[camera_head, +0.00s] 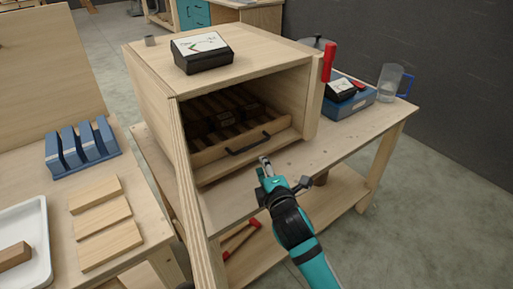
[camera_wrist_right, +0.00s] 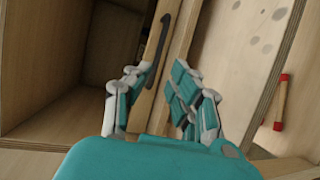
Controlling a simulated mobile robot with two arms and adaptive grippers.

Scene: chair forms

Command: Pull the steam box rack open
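The steam box (camera_head: 150,85) is a large wooden box on a workbench, with its front open. Inside it sits the slatted rack (camera_head: 215,159), whose wooden front bar carries a black handle (camera_head: 248,143). The rack front lies near the box opening. My right gripper (camera_head: 264,162) is just in front of and below the handle's right part. In the right wrist view my right gripper (camera_wrist_right: 163,72) is open, with its fingers apart and the handle (camera_wrist_right: 158,48) ahead between them. I cannot tell whether a finger touches the handle. My left gripper is not in view.
A black case (camera_head: 203,58) lies on the box top. A blue box (camera_head: 348,104) and clear jug (camera_head: 389,83) stand right of it. A second bench at left holds a blue rack (camera_head: 82,152), wooden slats (camera_head: 103,213) and a white tray (camera_head: 36,225). Bench space before the rack is clear.

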